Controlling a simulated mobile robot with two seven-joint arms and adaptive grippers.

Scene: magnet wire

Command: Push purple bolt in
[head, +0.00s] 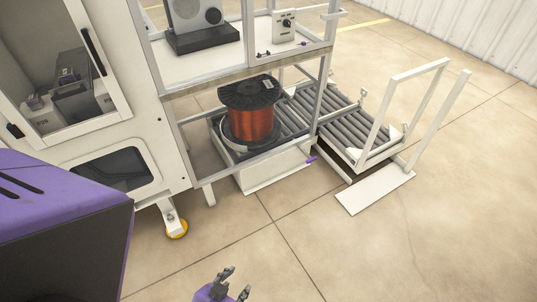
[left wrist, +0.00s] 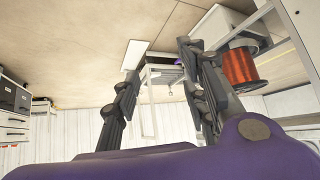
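The purple bolt (head: 311,160) is a small purple piece at the right front corner of the white frame's lower bay, beside the roller conveyor. It sticks out to the right of the white base under the spool. My left gripper (head: 236,282) is at the bottom of the head view, well in front of the bolt and apart from it. In the left wrist view the left gripper's (left wrist: 159,60) two fingers are spread with nothing between them. My right gripper is not in view.
A roller conveyor (head: 325,110) with a white upright frame (head: 410,115) is to the right. A white cabinet (head: 150,125) is at left. The floor in front is clear.

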